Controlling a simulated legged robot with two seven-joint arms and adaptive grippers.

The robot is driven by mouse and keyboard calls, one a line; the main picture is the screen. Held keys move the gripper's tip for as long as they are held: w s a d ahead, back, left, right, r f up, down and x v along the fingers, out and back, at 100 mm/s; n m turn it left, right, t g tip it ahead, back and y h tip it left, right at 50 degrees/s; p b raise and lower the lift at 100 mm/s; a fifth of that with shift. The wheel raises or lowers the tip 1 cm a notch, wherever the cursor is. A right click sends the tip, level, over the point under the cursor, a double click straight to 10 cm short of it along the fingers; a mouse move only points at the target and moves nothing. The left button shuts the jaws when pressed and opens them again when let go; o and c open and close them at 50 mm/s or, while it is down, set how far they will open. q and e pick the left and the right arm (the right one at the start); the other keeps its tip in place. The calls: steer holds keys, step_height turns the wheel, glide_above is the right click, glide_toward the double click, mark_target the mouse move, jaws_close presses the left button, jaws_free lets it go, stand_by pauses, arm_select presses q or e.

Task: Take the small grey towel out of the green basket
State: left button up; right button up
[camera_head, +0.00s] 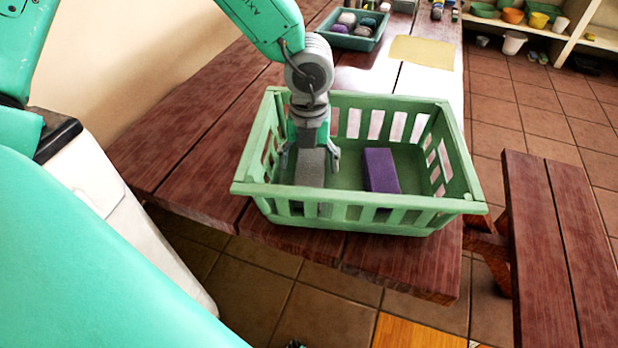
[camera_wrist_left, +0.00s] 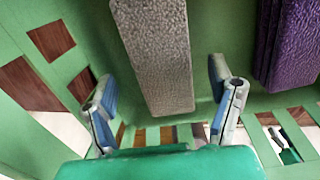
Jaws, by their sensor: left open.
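The green basket (camera_head: 358,222) stands on the wooden table near its front edge. The small grey towel (camera_head: 311,170) lies in the left part of the basket. It also shows in the left wrist view (camera_wrist_left: 158,50) as a long, textured grey block. My left gripper (camera_head: 310,165) reaches down into the basket over the towel. In the left wrist view its two fingers (camera_wrist_left: 163,108) are open and spread, one toward each side of the towel's near end. I cannot tell whether they touch it. My right gripper is not in view.
A purple towel (camera_head: 380,170) lies in the basket, right of the grey one, and also shows in the left wrist view (camera_wrist_left: 290,45). The basket's slatted walls surround my gripper. Behind are a teal tray (camera_head: 347,42) and a yellow cloth (camera_head: 422,52). A bench (camera_head: 560,230) stands at right.

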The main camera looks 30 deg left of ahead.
mark_target(311, 169)
arm_select(q)
step_height(311, 169, down, 3)
steer(key=shift+w+d, duration=0.1)
steer(key=shift+d, duration=0.05)
steer(key=shift+r, duration=0.1)
steer(key=shift+c, duration=0.4)
steer(key=c, duration=1.2)
